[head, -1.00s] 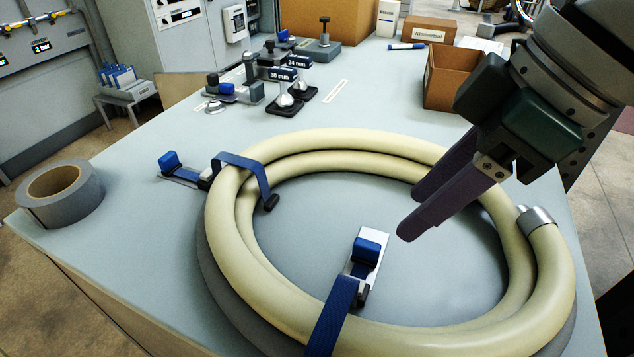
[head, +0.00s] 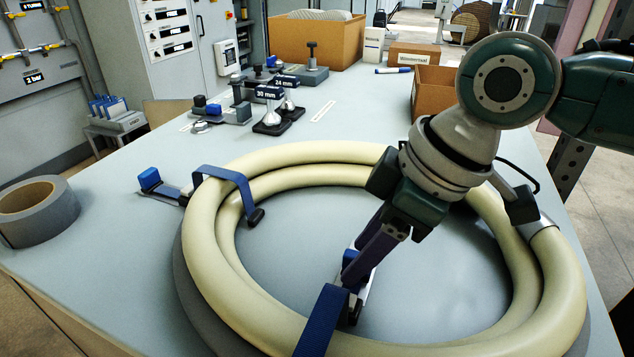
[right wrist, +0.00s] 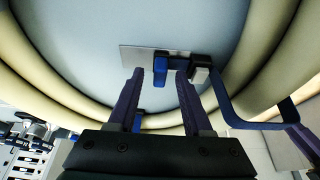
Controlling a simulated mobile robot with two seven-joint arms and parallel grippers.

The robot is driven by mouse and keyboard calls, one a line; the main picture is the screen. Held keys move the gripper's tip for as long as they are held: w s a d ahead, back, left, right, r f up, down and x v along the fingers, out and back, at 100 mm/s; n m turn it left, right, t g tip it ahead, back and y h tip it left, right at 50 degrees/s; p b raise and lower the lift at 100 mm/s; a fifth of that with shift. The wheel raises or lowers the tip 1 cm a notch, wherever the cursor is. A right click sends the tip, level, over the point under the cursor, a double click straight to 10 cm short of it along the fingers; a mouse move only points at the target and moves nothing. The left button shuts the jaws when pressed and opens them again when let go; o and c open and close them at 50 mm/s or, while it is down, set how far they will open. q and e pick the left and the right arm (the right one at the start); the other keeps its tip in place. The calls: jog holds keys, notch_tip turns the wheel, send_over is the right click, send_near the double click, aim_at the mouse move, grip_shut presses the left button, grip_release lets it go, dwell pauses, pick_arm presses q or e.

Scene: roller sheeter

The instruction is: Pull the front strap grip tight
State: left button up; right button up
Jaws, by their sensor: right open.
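The front strap (head: 322,322) is a dark blue band over the near side of the coiled cream hose (head: 255,300). Its blue grip (head: 348,258) lies on a pale plate inside the coil, partly hidden by my right gripper (head: 360,262). In the right wrist view the blue grip (right wrist: 160,68) shows between the two fingertips of my right gripper (right wrist: 159,76), which are apart. The buckle (right wrist: 200,72) is just right of the right fingertip, and the strap (right wrist: 232,112) loops away to the right. My left gripper is not in view.
A second blue strap (head: 232,175) crosses the hose's left side, with its blue grip (head: 149,178) outside the coil. A tape roll (head: 42,212) is at the left table edge. Gauge fixtures (head: 272,120) and a cardboard box (head: 432,92) stand behind. The coil's middle is bare table.

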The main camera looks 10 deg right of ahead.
grip_shut()
dwell(0.4)
dwell(1.0)
